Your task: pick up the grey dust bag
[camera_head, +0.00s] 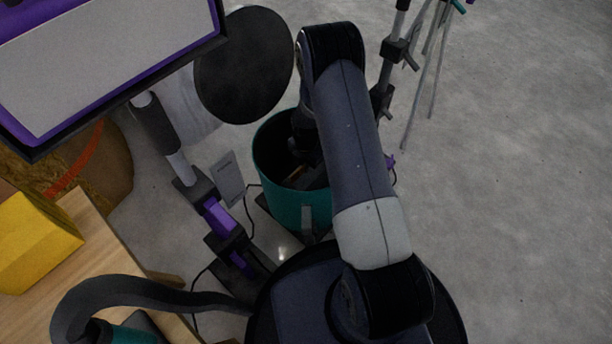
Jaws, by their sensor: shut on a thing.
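My arm reaches over and down into a teal bin (292,208) on the floor. My gripper (306,172) is low in the bin's dark opening, partly hidden by my own arm link. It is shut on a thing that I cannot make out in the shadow. I cannot pick out the grey dust bag for certain; the inside of the bin is mostly dark and covered by my arm.
A purple and grey stick device (218,215) stands left of the bin, near a black disc (243,65). A purple-framed panel (110,60) fills the upper left. A yellow box (35,240) sits on a wooden table (95,250). A tripod (430,70) stands behind; right floor is clear.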

